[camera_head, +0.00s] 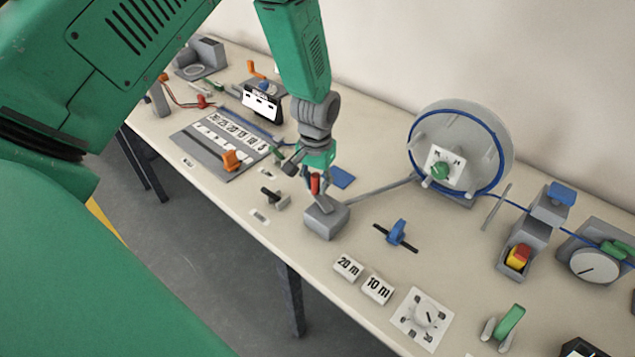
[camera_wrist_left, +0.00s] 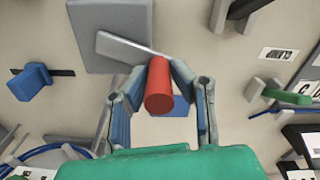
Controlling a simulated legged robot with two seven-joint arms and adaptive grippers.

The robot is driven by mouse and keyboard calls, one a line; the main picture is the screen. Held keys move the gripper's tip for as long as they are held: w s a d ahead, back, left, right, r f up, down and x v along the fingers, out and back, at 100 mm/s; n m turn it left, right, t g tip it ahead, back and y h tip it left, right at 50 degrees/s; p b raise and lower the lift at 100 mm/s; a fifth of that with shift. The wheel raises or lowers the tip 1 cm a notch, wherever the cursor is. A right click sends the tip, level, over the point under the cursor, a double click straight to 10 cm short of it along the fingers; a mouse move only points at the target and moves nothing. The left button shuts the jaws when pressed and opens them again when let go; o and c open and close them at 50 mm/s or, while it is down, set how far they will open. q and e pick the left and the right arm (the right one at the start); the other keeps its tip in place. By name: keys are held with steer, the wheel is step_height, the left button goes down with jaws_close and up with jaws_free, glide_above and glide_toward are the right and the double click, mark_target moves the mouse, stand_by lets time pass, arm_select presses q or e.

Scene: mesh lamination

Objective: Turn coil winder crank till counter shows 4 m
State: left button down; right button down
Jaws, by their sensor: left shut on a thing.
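My left gripper (camera_head: 317,194) is shut on a red crank handle (camera_head: 315,184), above a grey block (camera_head: 327,222) at the table's front edge. In the left wrist view the red handle (camera_wrist_left: 159,88) stands between the two fingers, at the end of a flat silver crank arm (camera_wrist_left: 128,47). A grey bar (camera_head: 372,193) runs from near the block toward a large grey reel (camera_head: 500,130) wound with blue wire. A round white dial (camera_head: 592,266) on a grey housing stands at the far right, too small to read. My right gripper is not in view.
A numbered board (camera_head: 222,142) lies to the left. A red and yellow button (camera_head: 518,257) is at right.

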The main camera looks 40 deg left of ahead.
arm_select(q)
steer(key=c, duration=1.4)
jaws_free()
step_height(320, 180, up, 12)
steer(key=shift+f, duration=0.1)
stand_by(0.6)
